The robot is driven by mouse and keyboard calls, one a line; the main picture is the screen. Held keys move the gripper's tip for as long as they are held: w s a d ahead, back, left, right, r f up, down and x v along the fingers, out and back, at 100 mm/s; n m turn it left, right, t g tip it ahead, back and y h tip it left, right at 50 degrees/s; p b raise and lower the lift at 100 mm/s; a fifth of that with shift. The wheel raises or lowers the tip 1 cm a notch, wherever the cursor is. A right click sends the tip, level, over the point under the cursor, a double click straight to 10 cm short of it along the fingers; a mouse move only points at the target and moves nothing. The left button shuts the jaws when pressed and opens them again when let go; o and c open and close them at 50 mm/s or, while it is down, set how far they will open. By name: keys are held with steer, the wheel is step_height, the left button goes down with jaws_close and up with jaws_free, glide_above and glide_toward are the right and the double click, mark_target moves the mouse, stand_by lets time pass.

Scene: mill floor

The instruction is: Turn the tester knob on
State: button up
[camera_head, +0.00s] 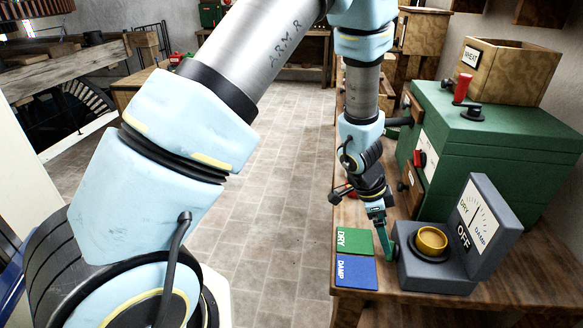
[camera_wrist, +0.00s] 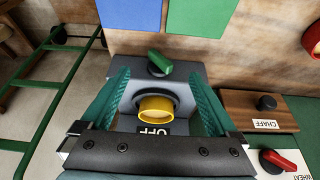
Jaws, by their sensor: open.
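The tester is a grey box (camera_head: 430,272) on the bench, with a yellow cup (camera_head: 431,241) on top and an upright dial panel (camera_head: 476,222) marked DRY, DAMP and OFF. In the wrist view, the green tester knob (camera_wrist: 160,62) sits on a dark round base on the tester's side facing the cards. My gripper (camera_head: 384,242) is beside the tester's left side, pointing down. In the wrist view my gripper (camera_wrist: 158,76) is open and empty. Its green fingers lie left and right of the knob and yellow cup in the picture; contact cannot be told.
A green DRY card (camera_head: 354,242) and a blue DAMP card (camera_head: 356,271) lie left of the tester. A green machine (camera_head: 490,140) with a red-handled crank stands behind it, bearing a wooden WHEAT box (camera_head: 508,70). The tiled floor (camera_head: 270,200) left of the bench is clear.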

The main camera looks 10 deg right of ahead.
steer(key=s+p+v, duration=0.1)
steer(key=v, duration=0.4)
steer(key=w+a+r+n+t+y+b, duration=0.1)
steer(key=w+a+r+n+t+b, duration=0.2)
steer(key=w+a+n, duration=0.6)
steer(key=shift+w+a+n+t+b, duration=0.3)
steer(key=shift+w+a+t+b, duration=1.15)
steer(key=shift+w+a, duration=2.55)
steer(key=shift+w+d, duration=0.1)
